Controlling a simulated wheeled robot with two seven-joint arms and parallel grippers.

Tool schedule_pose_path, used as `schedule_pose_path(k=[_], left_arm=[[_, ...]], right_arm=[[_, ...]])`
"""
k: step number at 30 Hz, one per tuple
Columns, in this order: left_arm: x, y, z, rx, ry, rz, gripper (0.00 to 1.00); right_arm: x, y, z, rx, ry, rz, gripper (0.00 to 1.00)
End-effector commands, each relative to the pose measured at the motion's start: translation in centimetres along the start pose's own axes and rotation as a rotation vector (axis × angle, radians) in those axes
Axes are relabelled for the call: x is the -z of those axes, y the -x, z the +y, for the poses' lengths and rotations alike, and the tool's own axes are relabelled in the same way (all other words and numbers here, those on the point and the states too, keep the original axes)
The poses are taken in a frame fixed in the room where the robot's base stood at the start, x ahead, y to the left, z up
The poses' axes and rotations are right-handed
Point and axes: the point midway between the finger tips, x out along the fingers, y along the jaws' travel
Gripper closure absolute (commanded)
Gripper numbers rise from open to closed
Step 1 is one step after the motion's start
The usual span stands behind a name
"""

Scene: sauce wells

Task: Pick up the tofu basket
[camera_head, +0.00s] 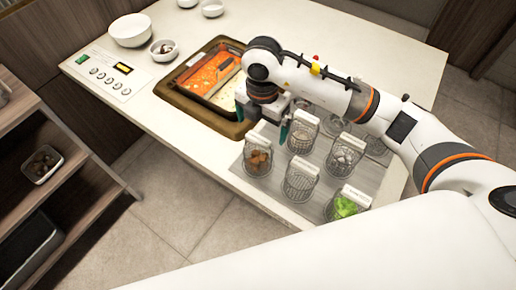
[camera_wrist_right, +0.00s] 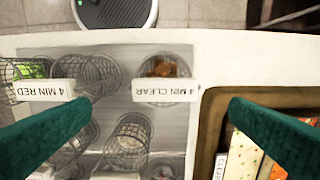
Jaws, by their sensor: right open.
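A wire basket of brown cubes (camera_head: 257,161), which look like fried tofu, stands upright at the left front of the grey tray (camera_head: 236,170). In the right wrist view the brown-cube basket (camera_wrist_right: 163,70) is beyond the fingertips, with a white tag reading "4 MIN CLEAR" (camera_wrist_right: 165,91) across it. My right gripper (camera_head: 263,117) is open and empty, above and behind this basket, near the pot's edge. Its two green fingers (camera_wrist_right: 157,110) are spread wide in the wrist view, with the tag lying between them in the picture. My left gripper is not in view.
Other baskets stand close on the tray: an empty-looking one (camera_head: 299,181), one with green leaves (camera_head: 345,207) and one with pale contents (camera_head: 343,155). A divided pot (camera_head: 170,88) with red and pale broth is to the left. Bowls (camera_head: 130,31) sit farther back.

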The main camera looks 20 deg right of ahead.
Motion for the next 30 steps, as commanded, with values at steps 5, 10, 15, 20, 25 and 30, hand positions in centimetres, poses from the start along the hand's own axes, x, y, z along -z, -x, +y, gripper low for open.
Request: schedule_pose_path(k=[5, 10, 15, 20, 25, 30], left_arm=[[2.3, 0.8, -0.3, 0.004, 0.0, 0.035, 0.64], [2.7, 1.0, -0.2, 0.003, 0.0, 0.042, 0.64], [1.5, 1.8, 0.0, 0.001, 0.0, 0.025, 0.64], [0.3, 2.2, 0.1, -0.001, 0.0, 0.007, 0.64], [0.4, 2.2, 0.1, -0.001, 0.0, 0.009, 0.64], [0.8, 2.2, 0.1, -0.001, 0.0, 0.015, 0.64]], right_arm=[[0.0, -2.9, 0.0, -0.003, -0.001, -0.002, 0.0], [-0.1, -4.1, -0.1, 0.0, 0.001, -0.001, 0.0], [-0.3, -6.0, -0.5, -0.004, 0.0, -0.003, 0.0], [-0.4, -8.4, -0.7, -0.002, -0.001, -0.002, 0.0], [-0.4, -9.2, -0.8, 0.001, 0.001, -0.001, 0.0], [-0.4, -9.2, -0.8, 0.001, 0.001, -0.001, 0.02]])
